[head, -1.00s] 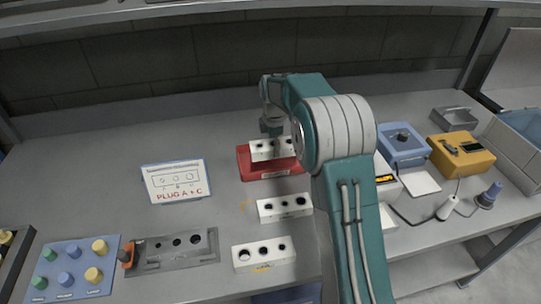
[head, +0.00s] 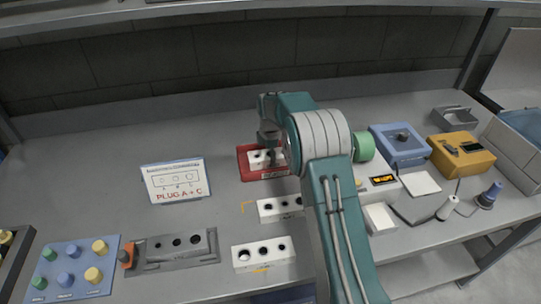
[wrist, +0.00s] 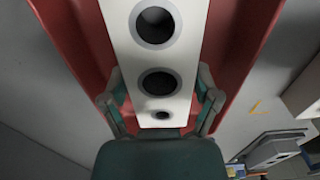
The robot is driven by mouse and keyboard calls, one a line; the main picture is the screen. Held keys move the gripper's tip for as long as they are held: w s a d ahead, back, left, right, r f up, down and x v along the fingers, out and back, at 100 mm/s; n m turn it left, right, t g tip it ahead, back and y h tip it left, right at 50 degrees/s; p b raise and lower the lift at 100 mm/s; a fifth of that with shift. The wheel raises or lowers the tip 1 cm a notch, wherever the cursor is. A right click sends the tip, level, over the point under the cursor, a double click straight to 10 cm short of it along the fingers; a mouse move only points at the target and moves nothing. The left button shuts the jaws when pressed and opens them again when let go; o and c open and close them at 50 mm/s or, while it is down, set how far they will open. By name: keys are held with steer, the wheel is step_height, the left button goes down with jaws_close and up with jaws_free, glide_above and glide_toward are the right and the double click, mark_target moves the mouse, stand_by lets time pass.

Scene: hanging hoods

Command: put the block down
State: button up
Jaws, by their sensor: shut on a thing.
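A white block with a row of round holes (head: 259,157) is at the red tray (head: 243,164) near the back middle of the bench. My gripper (head: 270,146) is over the block's right part in the head view. In the wrist view, the fingers of my gripper (wrist: 161,98) are shut on the long sides of the block (wrist: 155,53). The red tray (wrist: 237,50) shows along both sides of it. The block looks level and within the tray's rim. Whether its underside touches the tray floor is hidden.
Two other white hole blocks, one behind (head: 270,212) and one in front (head: 262,263), stand nearer me. A grey fixture block (head: 165,249), a blue plug board (head: 58,284) and a sign (head: 176,181) are left. Blue (head: 390,151) and yellow (head: 470,160) devices stand right.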

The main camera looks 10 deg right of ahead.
steer(key=o, duration=1.1)
steer(key=shift+o, duration=0.2)
step_height(320, 180, up, 12)
steer(key=s+r+m+t, duration=0.1)
steer(key=s+r+m, duration=0.3)
steer(key=s+r, duration=0.45)
steer(key=s+r+m+t, duration=0.2)
steer(key=s+r+m, duration=0.35)
steer(key=s, duration=0.45)
steer(key=s+f+m+t, duration=0.2)
steer(key=s+m, duration=0.6)
steer(key=s, duration=1.3)
step_height(320, 180, down, 2)
steer(key=shift+s+f+t, duration=0.15)
steer(key=shift+s+t, duration=0.15)
steer(key=shift+s, duration=0.05)
steer(key=shift+m, duration=0.25)
